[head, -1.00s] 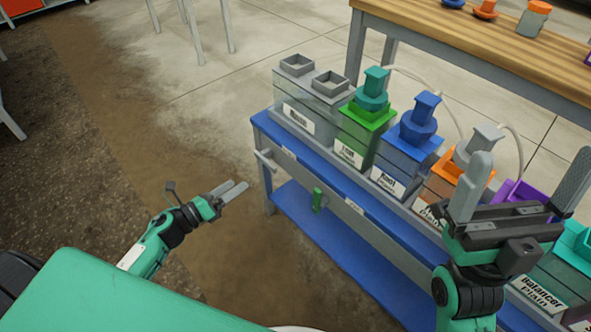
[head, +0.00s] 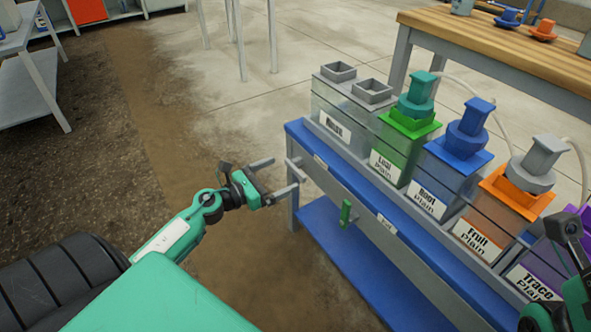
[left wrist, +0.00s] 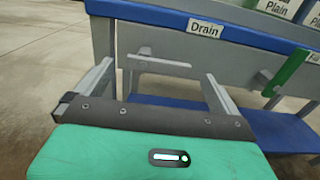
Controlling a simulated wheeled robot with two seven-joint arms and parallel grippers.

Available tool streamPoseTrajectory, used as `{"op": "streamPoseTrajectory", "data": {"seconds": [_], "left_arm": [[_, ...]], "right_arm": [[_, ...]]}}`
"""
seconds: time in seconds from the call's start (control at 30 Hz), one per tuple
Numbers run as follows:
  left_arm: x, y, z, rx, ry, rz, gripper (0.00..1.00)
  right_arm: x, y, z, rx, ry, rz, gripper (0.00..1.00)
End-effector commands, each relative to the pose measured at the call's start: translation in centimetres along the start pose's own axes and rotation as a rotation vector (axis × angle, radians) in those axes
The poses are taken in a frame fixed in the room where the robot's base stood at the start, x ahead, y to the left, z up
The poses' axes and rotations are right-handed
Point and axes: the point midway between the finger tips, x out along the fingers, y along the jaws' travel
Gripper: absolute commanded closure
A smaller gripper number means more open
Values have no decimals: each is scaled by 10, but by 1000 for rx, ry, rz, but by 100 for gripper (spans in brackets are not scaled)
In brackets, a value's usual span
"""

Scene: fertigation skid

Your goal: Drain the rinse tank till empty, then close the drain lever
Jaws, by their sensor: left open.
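The rinse tank (head: 342,105) is the clear tank at the left end of the skid, with two grey square necks on top. Its water level cannot be made out. The drain lever (head: 297,169) is a grey bar on the skid's front edge. It also shows in the left wrist view (left wrist: 160,63), lying about level below the "Drain" label (left wrist: 205,27). My left gripper (head: 285,172) is open, its fingertips close to the lever. In the left wrist view the lever lies ahead, between the fingers, not gripped. My right arm (head: 568,232) is cut by the right edge; its jaws cannot be made out.
A green lever (head: 345,213) hangs on the skid front, right of the drain lever. Several coloured tanks (head: 450,165) stand in a row to the right. A blue lower shelf (head: 335,245) runs below. A wooden table (head: 500,50) stands behind.

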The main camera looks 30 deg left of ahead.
Motion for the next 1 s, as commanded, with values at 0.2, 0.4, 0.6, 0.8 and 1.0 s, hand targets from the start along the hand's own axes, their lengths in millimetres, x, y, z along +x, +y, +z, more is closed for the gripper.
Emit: {"op": "streamPoseTrajectory", "data": {"seconds": [0.2,0.4,0.6,0.8,1.0], "left_arm": [[35,1,0,2,-1,-1,0],[53,0,0,-1,0,-1,0],[60,0,0,0,0,0,0],[60,0,0,-1,0,0,0],[59,0,0,-1,0,0,33]], "right_arm": [[0,0,0,0,4,0,2],[0,0,0,-1,1,0,2],[0,0,0,-1,2,1,2],[1,1,0,0,5,4,2],[2,1,0,0,8,5,2]]}}
